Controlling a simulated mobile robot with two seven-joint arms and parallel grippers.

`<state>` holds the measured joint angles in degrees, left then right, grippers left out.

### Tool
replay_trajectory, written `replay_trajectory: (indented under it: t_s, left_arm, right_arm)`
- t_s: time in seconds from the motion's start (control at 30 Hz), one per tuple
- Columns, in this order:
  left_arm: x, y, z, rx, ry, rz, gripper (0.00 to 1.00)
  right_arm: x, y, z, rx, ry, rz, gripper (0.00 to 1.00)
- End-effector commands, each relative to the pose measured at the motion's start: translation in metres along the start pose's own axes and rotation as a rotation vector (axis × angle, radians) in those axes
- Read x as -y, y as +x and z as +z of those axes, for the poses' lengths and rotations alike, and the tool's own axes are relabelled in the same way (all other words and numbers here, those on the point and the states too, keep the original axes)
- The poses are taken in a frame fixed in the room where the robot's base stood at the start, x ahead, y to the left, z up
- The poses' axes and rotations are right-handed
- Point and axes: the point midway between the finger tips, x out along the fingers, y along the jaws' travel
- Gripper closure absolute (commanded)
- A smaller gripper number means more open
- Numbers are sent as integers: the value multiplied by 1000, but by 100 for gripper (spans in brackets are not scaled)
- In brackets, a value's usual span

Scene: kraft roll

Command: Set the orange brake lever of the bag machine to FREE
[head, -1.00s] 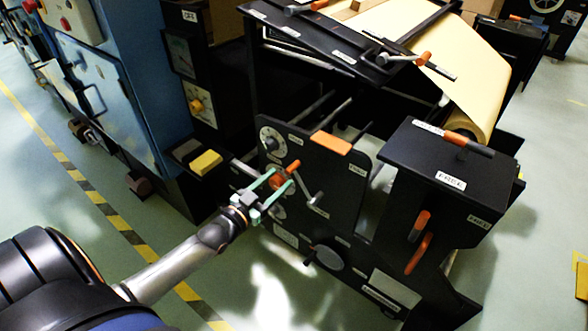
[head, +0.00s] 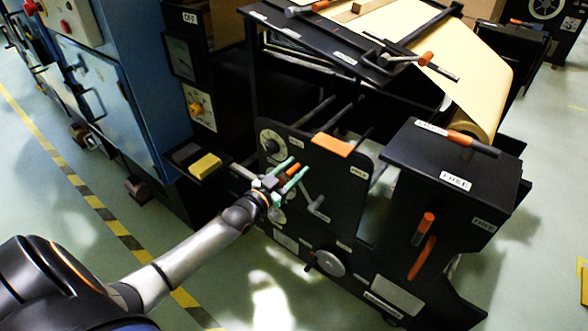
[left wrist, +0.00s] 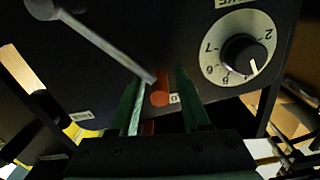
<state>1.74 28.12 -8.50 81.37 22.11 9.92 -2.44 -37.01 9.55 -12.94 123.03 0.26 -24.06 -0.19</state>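My left gripper (head: 290,172) is at the near black side panel of the bag machine (head: 335,185). Its green fingers are apart, and an orange handle (head: 292,170) shows between them. In the left wrist view the rounded end of this orange handle (left wrist: 160,95) is between the fingers (left wrist: 158,100), with a gap visible, so I see no firm grip. A grey rod (left wrist: 105,45) runs from near the handle to a dark knob at upper left. The small labels near it are too blurred to read. My right gripper is in neither view.
A white numbered dial with a black knob (left wrist: 240,55) sits beside the handle. Other orange handles (head: 425,228) are on the black cabinet at right. A yellow block (head: 205,165) lies left of the panel. Open floor lies in front.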

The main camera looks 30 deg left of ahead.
Motion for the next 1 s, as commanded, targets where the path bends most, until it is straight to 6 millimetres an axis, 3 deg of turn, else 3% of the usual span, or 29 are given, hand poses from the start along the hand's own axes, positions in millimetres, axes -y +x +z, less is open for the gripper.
replay_trajectory:
  t_s: [0.03,0.4,1.0]
  left_arm:
    - [0,0,0,0,0,0,60]
    - [1,0,0,1,1,-1,100]
    - [3,-1,1,3,5,-4,100]
  right_arm:
    - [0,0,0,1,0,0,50]
    - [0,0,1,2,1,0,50]
    - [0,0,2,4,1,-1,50]
